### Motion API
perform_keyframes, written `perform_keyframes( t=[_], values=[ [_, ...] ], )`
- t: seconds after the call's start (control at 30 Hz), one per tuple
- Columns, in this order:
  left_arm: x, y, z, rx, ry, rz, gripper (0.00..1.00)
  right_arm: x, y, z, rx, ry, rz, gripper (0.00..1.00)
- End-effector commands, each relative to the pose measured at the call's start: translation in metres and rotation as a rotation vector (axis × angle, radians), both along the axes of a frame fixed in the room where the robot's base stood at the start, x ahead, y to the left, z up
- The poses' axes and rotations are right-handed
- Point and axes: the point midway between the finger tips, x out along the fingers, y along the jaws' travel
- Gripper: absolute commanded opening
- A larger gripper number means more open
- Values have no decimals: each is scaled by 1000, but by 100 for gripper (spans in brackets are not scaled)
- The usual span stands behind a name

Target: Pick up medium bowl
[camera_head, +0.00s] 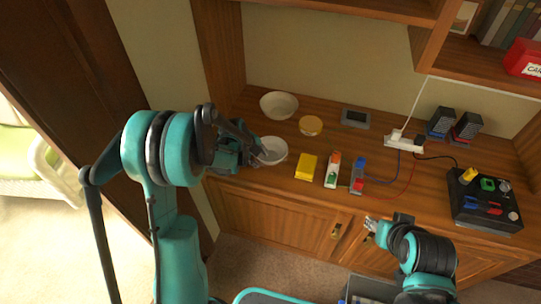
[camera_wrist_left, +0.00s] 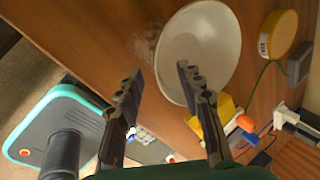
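Two white bowls are on the wooden counter. The nearer bowl (camera_head: 272,153) is beside my left gripper (camera_head: 260,149), and the other bowl (camera_head: 279,104) stands farther back. I take the nearer one as the medium bowl. In the left wrist view, my left gripper (camera_wrist_left: 158,82) is open, with one finger over the white bowl (camera_wrist_left: 205,42) and the other outside its rim. Nothing is between the fingers but the rim area; contact cannot be told. My right gripper (camera_head: 370,230) is in front of the cabinet, away from the bowls; its fingers are too small to judge.
Right of the bowls are a yellow-lidded tub (camera_head: 311,125), a yellow block (camera_head: 306,167), a white-orange item (camera_head: 332,169) and a blue-red item (camera_head: 358,175). A power strip (camera_head: 404,142) with cables and a black tool tray (camera_head: 484,200) are farther right. Shelves overhang the back.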

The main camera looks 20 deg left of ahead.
Motion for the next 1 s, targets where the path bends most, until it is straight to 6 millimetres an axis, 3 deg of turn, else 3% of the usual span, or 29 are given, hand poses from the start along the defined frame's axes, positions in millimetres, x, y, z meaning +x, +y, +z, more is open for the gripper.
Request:
perform_keyframes(
  t=[0.1, 0.37, 0.5, 0.53, 1.0],
  values=[
    [8, -3, -21, 0, 0, 0, 37, 0, 0, -12, 0, 0, 0, 40],
    [10, -4, -23, 0, 0, 1, 37, 0, 0, -12, 0, 0, 0, 40],
    [10, -4, -23, 0, 0, 1, 3, 0, 0, -12, 0, 0, 0, 40],
    [10, -4, -23, 0, 0, 1, 0, 0, 0, -12, 0, 0, 0, 40],
    [9, -4, -16, 0, 1, 1, 0, 0, 0, -8, 0, 0, 0, 40]
  ],
)
